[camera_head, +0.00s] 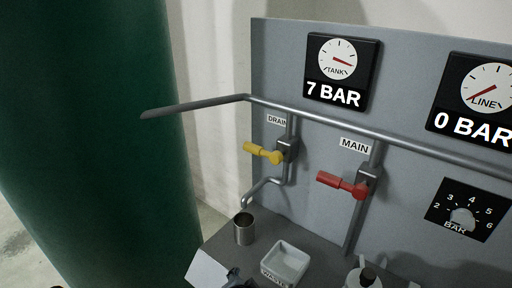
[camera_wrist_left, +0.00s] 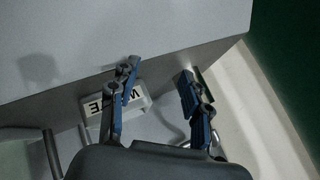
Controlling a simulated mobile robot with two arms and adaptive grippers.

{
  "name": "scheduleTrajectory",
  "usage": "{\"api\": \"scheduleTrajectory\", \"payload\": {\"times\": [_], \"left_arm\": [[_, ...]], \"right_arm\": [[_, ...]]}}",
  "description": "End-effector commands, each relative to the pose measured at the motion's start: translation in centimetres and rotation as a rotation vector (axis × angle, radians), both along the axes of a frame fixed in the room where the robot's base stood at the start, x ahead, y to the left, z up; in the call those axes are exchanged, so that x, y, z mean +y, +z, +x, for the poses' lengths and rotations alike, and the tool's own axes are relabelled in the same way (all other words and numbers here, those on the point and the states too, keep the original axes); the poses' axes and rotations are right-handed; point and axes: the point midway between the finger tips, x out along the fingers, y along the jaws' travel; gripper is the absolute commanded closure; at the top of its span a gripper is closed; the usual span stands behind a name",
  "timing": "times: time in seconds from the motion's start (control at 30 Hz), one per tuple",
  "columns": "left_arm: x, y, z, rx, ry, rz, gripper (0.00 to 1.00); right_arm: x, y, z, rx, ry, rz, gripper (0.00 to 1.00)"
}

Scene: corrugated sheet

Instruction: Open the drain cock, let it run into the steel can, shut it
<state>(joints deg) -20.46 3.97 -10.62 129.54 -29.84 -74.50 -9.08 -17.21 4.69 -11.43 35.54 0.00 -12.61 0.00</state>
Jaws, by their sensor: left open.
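The drain cock's yellow lever (camera_head: 262,153) points left, across its vertical pipe, under the DRAIN label (camera_head: 277,120). Its bent outlet pipe (camera_head: 262,184) ends above the steel can (camera_head: 243,232), which stands upright on the grey bench. Whether liquid is in the can is not visible. My left gripper (camera_head: 236,279) shows only partly at the bottom edge of the head view, in front of the can and apart from it. In the left wrist view my left gripper (camera_wrist_left: 158,85) is open, with nothing seen held between its blue-padded fingers. My right gripper is not seen.
The red MAIN lever (camera_head: 342,185) is right of the drain cock. A white WASTE tray (camera_head: 286,263) sits right of the can. A white object with a dark top (camera_head: 368,277) stands farther right. The TANK gauge (camera_head: 336,62) reads 7 BAR; the LINE gauge (camera_head: 488,88) reads 0 BAR.

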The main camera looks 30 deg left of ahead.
Motion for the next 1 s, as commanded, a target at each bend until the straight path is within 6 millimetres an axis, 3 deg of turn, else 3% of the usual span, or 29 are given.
{"api": "scheduleTrajectory", "payload": {"times": [0.17,0.23,0.4,0.5,0.73,1.0], "left_arm": [[2.0,7.7,5.9,-0.184,-0.031,0.321,0.52],[2.4,11.6,7.8,-0.254,-0.039,0.479,0.52],[2.2,19.8,10.4,-0.368,-0.036,0.798,0.52],[1.9,22.5,10.9,-0.397,-0.029,0.906,0.52],[2.4,24.3,12.0,-0.410,-0.025,0.970,0.52],[5.9,25.3,15.9,-0.409,-0.024,0.968,0.52]], "right_arm": [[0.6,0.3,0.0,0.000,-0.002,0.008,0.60],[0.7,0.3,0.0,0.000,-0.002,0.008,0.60],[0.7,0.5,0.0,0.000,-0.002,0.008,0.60],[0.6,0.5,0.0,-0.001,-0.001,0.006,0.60],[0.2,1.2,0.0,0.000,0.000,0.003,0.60],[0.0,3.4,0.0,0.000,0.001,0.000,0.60]]}}
